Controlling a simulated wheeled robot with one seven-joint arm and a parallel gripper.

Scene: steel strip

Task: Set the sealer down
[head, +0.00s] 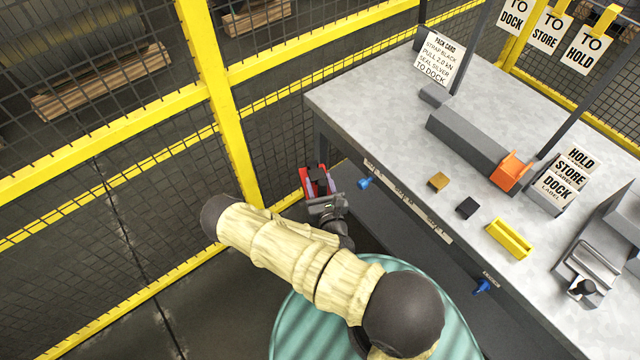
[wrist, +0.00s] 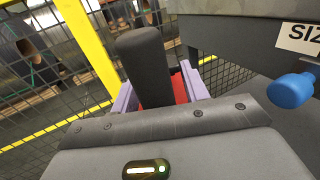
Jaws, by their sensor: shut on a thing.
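The sealer (head: 306,181) is a red tool with a dark handle, seen beyond the end of my arm in the head view. In the wrist view its upright black handle (wrist: 143,68) and part of its red body show. My gripper (head: 319,187) is shut on the sealer, with a pale purple finger on each side of it in the wrist view. The sealer is in the air beside the left front corner of the grey workbench (head: 365,98), not over its top. Its underside is hidden.
On the bench are a long grey block with an orange end (head: 512,170), a yellow block (head: 509,238), small brown and black blocks, and label stands (head: 560,185). Blue knobs (head: 364,183) stick out from the front edge. Yellow-framed mesh fence (head: 215,85) stands close on the left.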

